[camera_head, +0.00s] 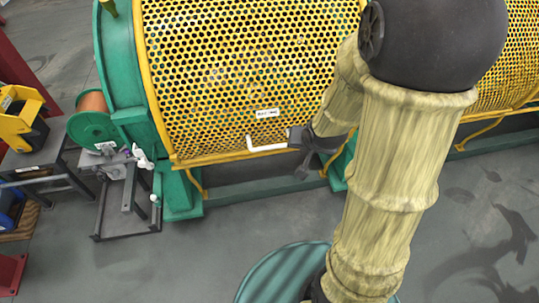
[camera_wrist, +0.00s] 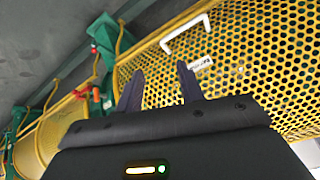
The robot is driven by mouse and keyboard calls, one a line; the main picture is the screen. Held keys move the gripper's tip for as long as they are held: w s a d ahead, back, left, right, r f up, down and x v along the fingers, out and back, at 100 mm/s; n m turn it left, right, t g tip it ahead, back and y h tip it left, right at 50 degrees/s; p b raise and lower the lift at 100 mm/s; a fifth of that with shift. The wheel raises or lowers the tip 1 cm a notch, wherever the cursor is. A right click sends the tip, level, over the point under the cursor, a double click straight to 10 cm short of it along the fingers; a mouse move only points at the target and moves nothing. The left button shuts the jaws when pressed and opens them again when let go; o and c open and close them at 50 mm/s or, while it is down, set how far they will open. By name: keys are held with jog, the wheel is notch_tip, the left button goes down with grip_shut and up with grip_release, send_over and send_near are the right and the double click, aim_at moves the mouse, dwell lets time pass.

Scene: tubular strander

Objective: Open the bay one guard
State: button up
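The guard (camera_head: 240,60) is a yellow perforated curved panel in a yellow frame, and it looks closed over the green machine. A white bar handle (camera_head: 268,146) is on its lower edge, below a small white label (camera_head: 267,113) too small to read. My gripper (camera_head: 299,152) is by the handle's right end in the head view, partly hidden by my arm. In the wrist view my gripper (camera_wrist: 160,72) is open, with nothing between its two fingers. The handle (camera_wrist: 186,33) shows beyond the fingertips, above and right of them, apart from them in the picture.
A second yellow perforated guard (camera_head: 505,60) is at the right, behind my arm. At the left are a green spool with copper wire (camera_head: 92,103), a dark metal stand (camera_head: 125,205) and a yellow box (camera_head: 22,108). Grey floor (camera_head: 230,235) in front of the machine is clear.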

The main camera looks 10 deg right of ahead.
jog(key=w+f+m+t+y+b, duration=0.2)
jog(key=f+m+b, duration=0.1)
jog(key=f+b, duration=0.4)
jog(key=w+d+f+m+t+y+b, duration=0.1)
jog(key=w+f+m+t+y+b, duration=0.1)
jog(key=f+b, duration=0.5)
jog(key=w+f+m+t+y+b, duration=0.2)
jog(key=f+m+t+b, duration=0.2)
jog(key=f+b, duration=0.3)
jog(key=shift+w+d+f+m+y, duration=0.3)
jog(key=shift+w+f+m, duration=0.15)
jog(key=shift+m, duration=0.25)
jog(key=b+x, duration=0.3)
jog(key=x, duration=1.4)
jog(key=shift+w+b, duration=0.2)
jog(key=shift+b, duration=0.1)
grip_shut()
